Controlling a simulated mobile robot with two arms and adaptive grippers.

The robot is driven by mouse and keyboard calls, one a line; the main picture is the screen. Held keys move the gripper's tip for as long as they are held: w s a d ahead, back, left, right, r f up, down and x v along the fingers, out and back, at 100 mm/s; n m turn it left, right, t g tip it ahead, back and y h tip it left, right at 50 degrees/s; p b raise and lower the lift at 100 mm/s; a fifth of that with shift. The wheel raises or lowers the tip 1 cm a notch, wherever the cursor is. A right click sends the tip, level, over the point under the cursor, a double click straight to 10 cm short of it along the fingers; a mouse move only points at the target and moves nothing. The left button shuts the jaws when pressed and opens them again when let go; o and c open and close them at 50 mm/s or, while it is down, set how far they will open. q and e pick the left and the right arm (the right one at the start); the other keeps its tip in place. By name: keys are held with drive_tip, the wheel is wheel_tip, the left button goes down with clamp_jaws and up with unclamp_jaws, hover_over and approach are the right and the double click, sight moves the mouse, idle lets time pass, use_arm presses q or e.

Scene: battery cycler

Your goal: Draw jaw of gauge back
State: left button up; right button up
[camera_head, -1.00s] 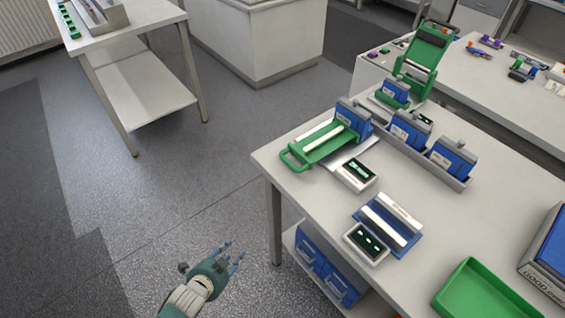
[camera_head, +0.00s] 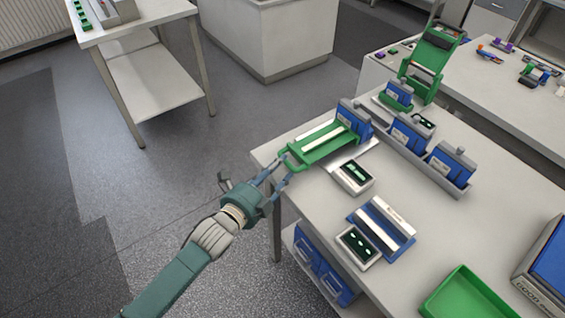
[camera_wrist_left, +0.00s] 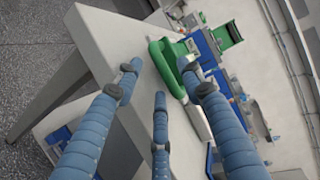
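The gauge, with a green sliding jaw (camera_head: 325,150) and a loop handle (camera_head: 290,162) at its left end, lies on the near-left corner of the table. A blue block (camera_head: 355,119) stands at its far end. My left gripper (camera_head: 280,173) is open, its fingertips at the left end of the handle. In the left wrist view, the gripper's three fingers (camera_wrist_left: 160,85) are spread and empty, with the green handle (camera_wrist_left: 165,66) just beyond them. Whether any finger touches the handle I cannot tell. My right gripper is not in view.
A small display (camera_head: 353,175) sits beside the gauge. A second blue-and-white device (camera_head: 382,228) with its display (camera_head: 358,245) lies nearer. Blue units (camera_head: 408,132) stand in a grey rack behind. A green tray (camera_head: 466,296) is at the front right.

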use_arm(q)
drive_tip(key=shift+x, duration=1.3)
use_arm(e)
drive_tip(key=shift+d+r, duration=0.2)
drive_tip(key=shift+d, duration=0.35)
use_arm(q)
clamp_jaws()
drive_tip(key=s+a, duration=0.1)
drive_tip(key=s+a+p, duration=0.1)
drive_tip(key=a, duration=0.1)
drive_tip(key=shift+f, duration=0.2)
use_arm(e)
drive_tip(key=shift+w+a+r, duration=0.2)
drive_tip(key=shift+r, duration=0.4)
use_arm(q)
drive_tip(key=shift+c, duration=0.8)
unclamp_jaws()
drive_tip(key=shift+s+a, duration=0.1)
drive_tip(key=shift+o, duration=0.8)
drive_tip(key=shift+s+a+r, duration=0.1)
drive_tip(key=shift+r, duration=0.05)
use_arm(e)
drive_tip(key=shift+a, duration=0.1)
